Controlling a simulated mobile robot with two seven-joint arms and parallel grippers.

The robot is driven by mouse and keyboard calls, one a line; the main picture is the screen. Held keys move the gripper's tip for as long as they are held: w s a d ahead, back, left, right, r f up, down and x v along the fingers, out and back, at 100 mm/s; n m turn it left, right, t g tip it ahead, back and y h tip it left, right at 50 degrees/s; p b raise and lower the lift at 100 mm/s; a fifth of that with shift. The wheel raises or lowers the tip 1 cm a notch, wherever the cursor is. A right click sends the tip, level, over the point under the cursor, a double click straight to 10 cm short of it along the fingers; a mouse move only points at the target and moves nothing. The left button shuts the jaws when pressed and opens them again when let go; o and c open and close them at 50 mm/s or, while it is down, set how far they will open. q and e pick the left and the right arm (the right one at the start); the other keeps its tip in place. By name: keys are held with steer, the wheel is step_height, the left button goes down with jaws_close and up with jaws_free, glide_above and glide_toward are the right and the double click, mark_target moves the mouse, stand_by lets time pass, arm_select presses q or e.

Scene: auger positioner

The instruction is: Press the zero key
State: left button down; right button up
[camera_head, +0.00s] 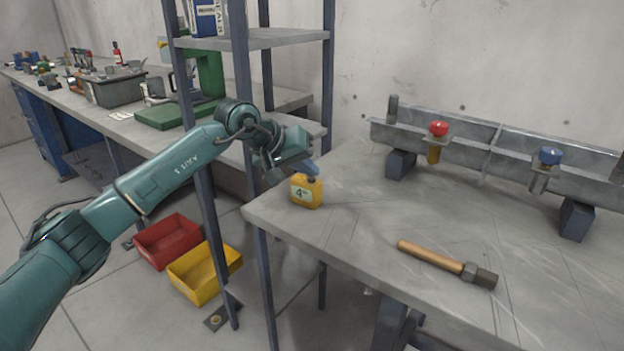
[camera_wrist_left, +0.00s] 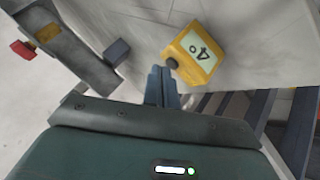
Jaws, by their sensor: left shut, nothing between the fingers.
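A small yellow box-shaped gauge (camera_head: 306,195) with a pale display reading about 4° stands upright near the table's left corner. In the left wrist view the gauge (camera_wrist_left: 196,52) shows a dark round key (camera_wrist_left: 171,63) on one face, just beyond my fingertips. My left gripper (camera_head: 312,171) is shut and empty, directly above the top of the gauge in the head view. Its fingertips (camera_wrist_left: 163,72) are close to the key; I cannot tell whether they touch it. In the head view the fingers hide the key. My right gripper is not in view.
The grey table (camera_head: 360,240) is clear around the gauge. A wooden-handled hammer (camera_head: 445,263) lies to the right. A long metal beam (camera_head: 485,150) with a red knob (camera_head: 438,129) and a blue knob (camera_head: 550,156) stands behind. A shelf post (camera_head: 240,60) is close to my left arm.

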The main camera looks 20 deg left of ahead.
arm_select(q)
steer(key=shift+f+b, duration=0.3)
steer(key=shift+f, duration=0.1)
stand_by(0.6)
steer(key=shift+r, duration=0.1)
steer(key=shift+r+p, duration=0.5)
steer(key=shift+r, duration=0.45)
step_height(320, 180, up, 6)
steer(key=p, duration=0.3)
steer(key=shift+p, duration=0.3)
